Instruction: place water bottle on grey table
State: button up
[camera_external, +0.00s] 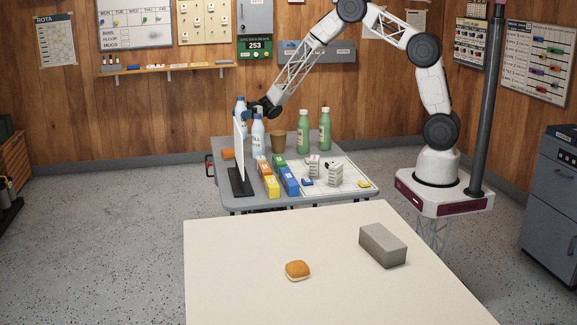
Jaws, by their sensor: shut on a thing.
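The grey table (225,177) stands in the middle of the room, with many things on it. One water bottle (240,102), clear blue with a pale cap, is at its left side, its lower part hidden behind a white upright panel. My gripper (247,113) reaches it from the right and is shut on it at its upper part. I cannot tell whether its base touches the table. A second, similar water bottle (258,137) with a white label stands upright on the table just right of the panel, close below my gripper.
The white panel (239,150) stands on a black foot. Two green bottles (314,130), a brown cup (278,141), coloured boxes (278,176) and a white board (340,176) crowd the grey table. The cream table (230,260) in front holds a bun (297,270) and grey block (383,245).

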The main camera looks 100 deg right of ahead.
aim_at(241, 125)
jog(key=shift+f, duration=0.85)
jog(key=shift+f, duration=0.1)
jog(key=shift+f, duration=1.8)
jog(key=shift+f, duration=0.1)
jog(key=o, duration=1.2)
jog(key=shift+f, duration=0.1)
jog(key=shift+r, duration=0.2)
jog(key=v, duration=1.2)
